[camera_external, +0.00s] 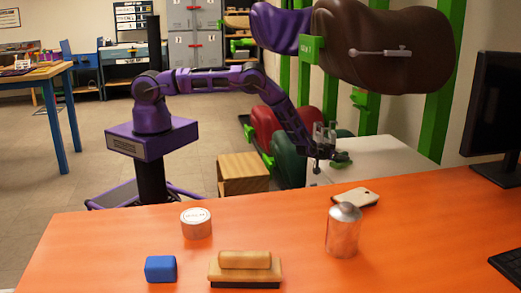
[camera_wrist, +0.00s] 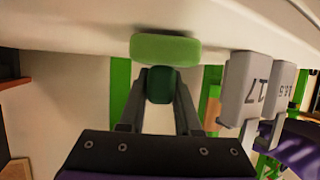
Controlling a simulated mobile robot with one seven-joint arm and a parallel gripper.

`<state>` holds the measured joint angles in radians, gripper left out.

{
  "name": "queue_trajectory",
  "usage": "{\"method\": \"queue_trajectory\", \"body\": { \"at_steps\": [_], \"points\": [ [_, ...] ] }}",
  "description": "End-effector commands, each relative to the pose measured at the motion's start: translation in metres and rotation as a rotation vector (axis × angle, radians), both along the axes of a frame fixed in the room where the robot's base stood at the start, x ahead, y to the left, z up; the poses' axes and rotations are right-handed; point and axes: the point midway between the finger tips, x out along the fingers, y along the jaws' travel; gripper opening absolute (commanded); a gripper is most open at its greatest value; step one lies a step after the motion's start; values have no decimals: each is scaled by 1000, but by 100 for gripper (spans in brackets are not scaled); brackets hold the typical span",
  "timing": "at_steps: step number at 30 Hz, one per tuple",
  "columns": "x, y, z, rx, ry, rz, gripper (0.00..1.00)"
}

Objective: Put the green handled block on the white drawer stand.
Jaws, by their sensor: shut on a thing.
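The green handled block (camera_external: 342,158) is at the front left part of the white drawer stand's top (camera_external: 385,152), behind the orange table. My gripper (camera_external: 326,154) reaches it from the left. In the wrist view, my gripper's two grey fingers (camera_wrist: 160,90) are shut on the block's dark green handle (camera_wrist: 160,86). The light green body of the block (camera_wrist: 166,49) shows beyond the fingertips, against a pale surface. I cannot tell whether the block touches the stand or hangs slightly above it. The stand's drawers are hidden.
Green posts with saddles (camera_external: 385,50) stand behind. A wooden box (camera_external: 243,174) is on the floor.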

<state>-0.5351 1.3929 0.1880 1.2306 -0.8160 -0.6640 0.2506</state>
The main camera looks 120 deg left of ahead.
Motion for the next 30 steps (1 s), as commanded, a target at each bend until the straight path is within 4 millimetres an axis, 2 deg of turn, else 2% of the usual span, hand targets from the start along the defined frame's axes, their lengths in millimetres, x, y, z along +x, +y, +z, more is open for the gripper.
{"method": "queue_trajectory", "body": {
  "at_steps": [5, 6, 11, 23, 30],
  "points": [
    [0, 0, -4, 0, 0, 0, 0],
    [0, 0, -3, 1, 0, 0, 37],
    [0, 0, -3, 0, 0, 0, 66],
    [-1, -4, -1, -1, 1, 0, 67],
    [-12, -33, 13, -1, 2, -2, 67]
  ]
}}
